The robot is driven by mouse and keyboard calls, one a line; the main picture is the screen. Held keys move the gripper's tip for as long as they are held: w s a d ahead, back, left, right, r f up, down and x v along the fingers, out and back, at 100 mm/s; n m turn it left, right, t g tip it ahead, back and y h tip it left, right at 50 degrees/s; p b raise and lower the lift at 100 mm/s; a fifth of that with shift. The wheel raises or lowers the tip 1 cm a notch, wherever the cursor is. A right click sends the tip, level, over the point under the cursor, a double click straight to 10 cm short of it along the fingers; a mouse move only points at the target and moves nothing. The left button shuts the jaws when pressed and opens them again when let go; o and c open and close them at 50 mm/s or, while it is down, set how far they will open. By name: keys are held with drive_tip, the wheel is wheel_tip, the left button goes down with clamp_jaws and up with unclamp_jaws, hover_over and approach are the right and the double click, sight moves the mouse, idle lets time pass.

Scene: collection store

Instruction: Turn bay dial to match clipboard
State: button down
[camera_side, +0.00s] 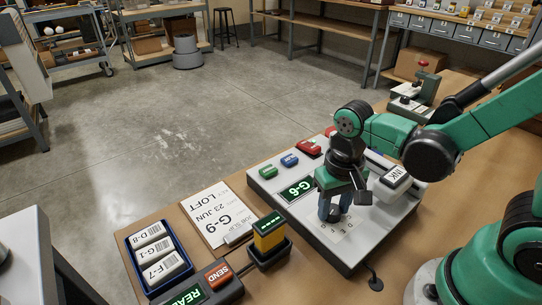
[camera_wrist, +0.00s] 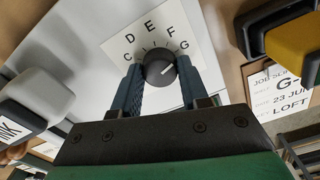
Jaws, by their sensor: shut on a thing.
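The bay panel (camera_side: 268,180) is a pale slanted console on the table. Its small green display (camera_side: 297,190) reads G-6. A dark round dial (camera_wrist: 158,68) sits on a white scale with letters C, D, E, F and G, seen in the wrist view. Its white mark points to the right side, by the G end. My gripper (camera_side: 335,208) points down at the panel and is shut on the dial, with a blue finger on each side in the wrist view. The clipboard (camera_side: 219,214) lies left of the panel; its sheet reads LOFT, 23 JUN, G-9.
Green, blue and red buttons (camera_side: 289,160) line the panel's far edge. A white INK block (camera_side: 395,180) is beside my gripper. Shelves line the back; open floor lies between.

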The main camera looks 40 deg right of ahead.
sight(333, 208)
drive_tip(key=shift+m, duration=0.4)
drive_tip(key=shift+c, duration=2.2)
unclamp_jaws()
drive_tip(key=shift+r, duration=2.8)
